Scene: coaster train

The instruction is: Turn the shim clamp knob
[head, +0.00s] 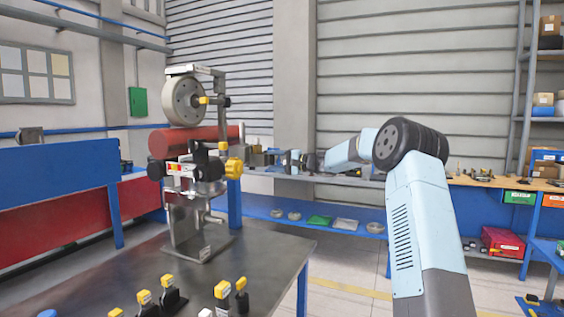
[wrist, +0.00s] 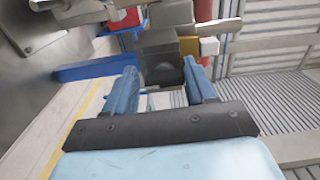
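A metal stand (head: 188,215) on the dark table carries a clamp assembly (head: 200,168) below a red cylinder (head: 185,141). A yellow lobed knob (head: 234,166) sticks out on the clamp's right side; I take it for the shim clamp knob. My gripper (head: 286,160) is right of this knob, apart from it; its fingers are small in the head view. In the wrist view my gripper (wrist: 161,88) is open, its two blue fingers wide apart with nothing between them. A dark grey block (wrist: 162,55) and a yellow-brown part (wrist: 189,46) lie beyond the fingertips.
A grey wheel (head: 183,102) with another yellow knob (head: 203,100) sits above the red cylinder. Several yellow-topped black pieces (head: 172,294) stand along the table's front (head: 265,262). A blue panel (head: 60,188) is at left. A long workbench (head: 350,182) runs behind my arm.

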